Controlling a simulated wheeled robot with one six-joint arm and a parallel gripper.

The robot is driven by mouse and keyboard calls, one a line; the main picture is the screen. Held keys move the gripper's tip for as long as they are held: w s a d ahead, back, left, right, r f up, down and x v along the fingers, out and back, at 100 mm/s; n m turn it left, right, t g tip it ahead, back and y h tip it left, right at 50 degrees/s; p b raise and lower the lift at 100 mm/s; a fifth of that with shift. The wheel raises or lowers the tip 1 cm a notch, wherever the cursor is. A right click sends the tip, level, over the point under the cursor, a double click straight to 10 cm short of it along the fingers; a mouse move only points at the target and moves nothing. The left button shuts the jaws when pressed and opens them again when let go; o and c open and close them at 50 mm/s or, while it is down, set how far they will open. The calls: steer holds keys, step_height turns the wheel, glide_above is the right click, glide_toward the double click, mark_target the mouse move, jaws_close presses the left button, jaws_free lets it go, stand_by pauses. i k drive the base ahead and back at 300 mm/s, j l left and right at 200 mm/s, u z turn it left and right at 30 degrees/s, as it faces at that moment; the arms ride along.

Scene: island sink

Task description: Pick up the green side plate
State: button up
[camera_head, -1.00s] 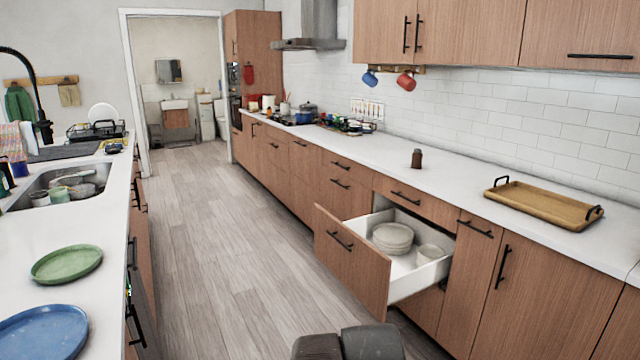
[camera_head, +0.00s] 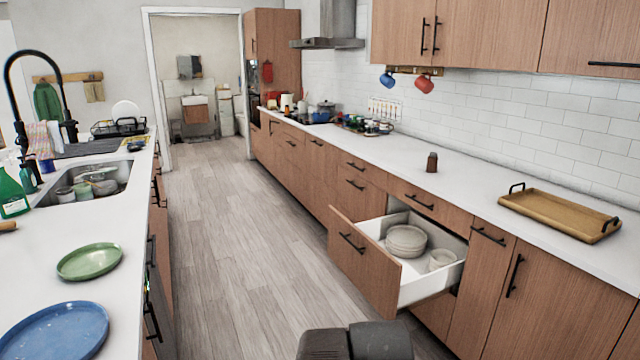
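The green side plate (camera_head: 89,261) lies flat on the white island counter at the left, just behind a larger blue plate (camera_head: 54,331). Nothing rests on the green plate. A dark rounded part of my own body shows at the bottom centre, but my gripper is not in this view.
The island counter (camera_head: 112,205) is clear around the green plate, with a sink (camera_head: 133,178) of dishes beyond it and a green bottle (camera_head: 12,192) at the left edge. An open drawer (camera_head: 432,286) with stacked plates juts into the aisle (camera_head: 235,230) from the right.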

mark_target(90, 261)
steer(key=u, duration=1.55)
